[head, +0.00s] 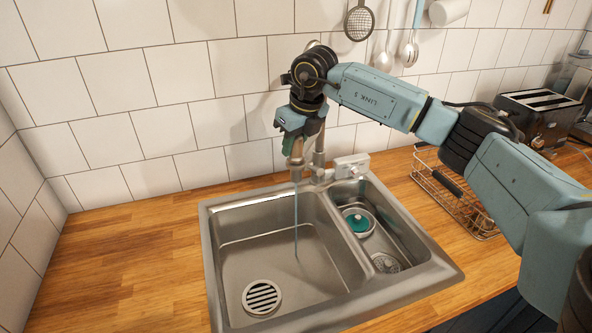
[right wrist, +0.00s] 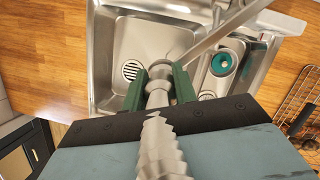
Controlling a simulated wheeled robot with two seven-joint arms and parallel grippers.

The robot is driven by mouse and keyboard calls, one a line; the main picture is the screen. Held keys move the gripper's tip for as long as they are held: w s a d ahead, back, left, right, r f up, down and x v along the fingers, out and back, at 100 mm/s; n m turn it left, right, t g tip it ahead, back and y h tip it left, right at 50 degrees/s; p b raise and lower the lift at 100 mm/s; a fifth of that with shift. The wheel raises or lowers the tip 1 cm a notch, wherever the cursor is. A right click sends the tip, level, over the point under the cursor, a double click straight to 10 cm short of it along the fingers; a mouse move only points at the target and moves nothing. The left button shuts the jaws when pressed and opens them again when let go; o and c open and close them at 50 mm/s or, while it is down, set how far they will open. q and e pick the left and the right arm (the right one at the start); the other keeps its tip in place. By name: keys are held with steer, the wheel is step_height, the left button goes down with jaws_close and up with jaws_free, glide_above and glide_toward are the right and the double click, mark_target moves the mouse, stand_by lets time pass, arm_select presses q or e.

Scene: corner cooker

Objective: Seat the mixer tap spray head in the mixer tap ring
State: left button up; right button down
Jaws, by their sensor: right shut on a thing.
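My right gripper (head: 293,146) is shut on the mixer tap spray head (head: 296,168), which hangs over the sink's large basin with its nozzle down. A thin stream of water falls from it. In the right wrist view, the green fingers of my right gripper (right wrist: 160,88) grip the spray head (right wrist: 157,92) from both sides, with the ribbed hose (right wrist: 160,150) behind it. The tap's metal arm (right wrist: 218,36) reaches to the spray head, and the mixer tap ring (right wrist: 186,65) seems to be at its end, partly hidden. I cannot tell whether the head sits inside it. My left gripper is out of view.
The tap column (head: 319,155) stands close on the right of the spray head. The steel sink (head: 235,220) has a small basin holding a teal round thing (head: 358,222). A wire rack (head: 452,200) and a toaster (head: 540,112) are at right. The left counter (head: 120,255) is clear.

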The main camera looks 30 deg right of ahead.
steer(key=shift+f, duration=0.25)
steer(key=c, duration=1)
jaws_free()
steer(key=shift+c, duration=0.2)
steer(key=b+v, duration=0.1)
steer(key=v, duration=1.2)
steer(key=shift+r, duration=0.25)
